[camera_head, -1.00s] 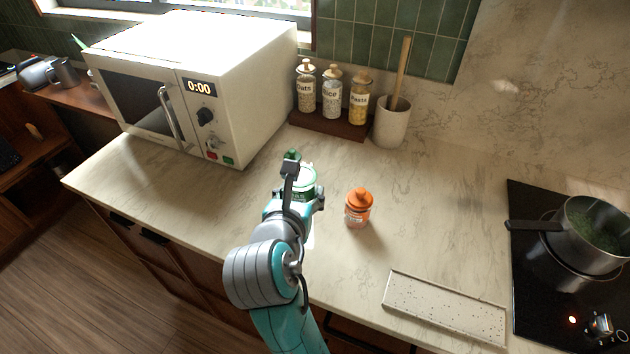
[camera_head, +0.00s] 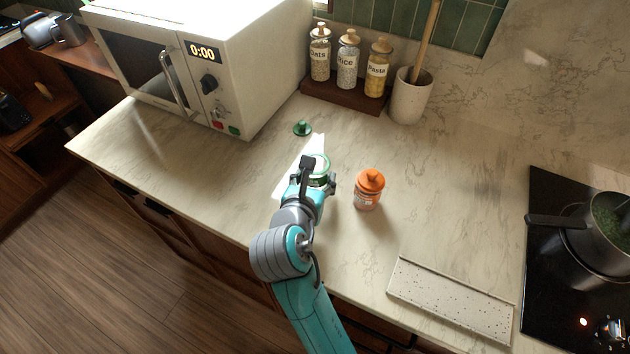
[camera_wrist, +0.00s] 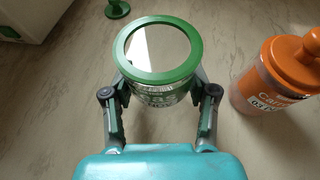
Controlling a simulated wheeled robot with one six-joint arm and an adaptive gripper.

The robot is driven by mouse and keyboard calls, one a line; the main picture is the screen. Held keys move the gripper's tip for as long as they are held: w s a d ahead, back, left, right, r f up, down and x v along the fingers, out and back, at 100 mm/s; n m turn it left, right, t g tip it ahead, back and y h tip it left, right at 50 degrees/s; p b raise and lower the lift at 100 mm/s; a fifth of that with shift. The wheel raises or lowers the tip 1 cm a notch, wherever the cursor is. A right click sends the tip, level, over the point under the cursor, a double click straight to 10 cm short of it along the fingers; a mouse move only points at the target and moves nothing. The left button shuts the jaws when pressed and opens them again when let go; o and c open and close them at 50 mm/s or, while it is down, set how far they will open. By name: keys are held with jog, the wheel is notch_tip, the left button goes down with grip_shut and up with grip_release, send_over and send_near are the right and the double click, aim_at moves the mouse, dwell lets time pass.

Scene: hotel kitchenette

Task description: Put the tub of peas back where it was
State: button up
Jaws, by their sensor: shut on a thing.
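The tub of peas (camera_head: 320,164) is a clear tub with a green rim and its top uncovered. My gripper (camera_head: 317,184) is shut on its sides; the wrist view shows a finger on each side of the tub (camera_wrist: 160,95). The tub is upright, at or just above the counter; I cannot tell if it touches. Its mouth looks pale and bright in the wrist view, and no peas are distinguishable. A green knobbed lid (camera_head: 302,128) lies on the counter behind the tub, apart from it.
An orange-lidded jar (camera_head: 369,190) stands close to the right of my gripper. A microwave (camera_head: 250,70) stands back left. Labelled jars sit on a wooden stand (camera_head: 345,97) beside a utensil crock (camera_head: 410,98). A speckled board (camera_head: 450,298) lies front right, near a hob with a pot (camera_head: 600,232).

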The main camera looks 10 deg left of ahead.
jog(key=shift+f, duration=0.8)
jog(key=shift+f, duration=0.15)
jog(key=o, duration=1.2)
jog(key=v, duration=1.2)
jog(key=shift+r, duration=0.2)
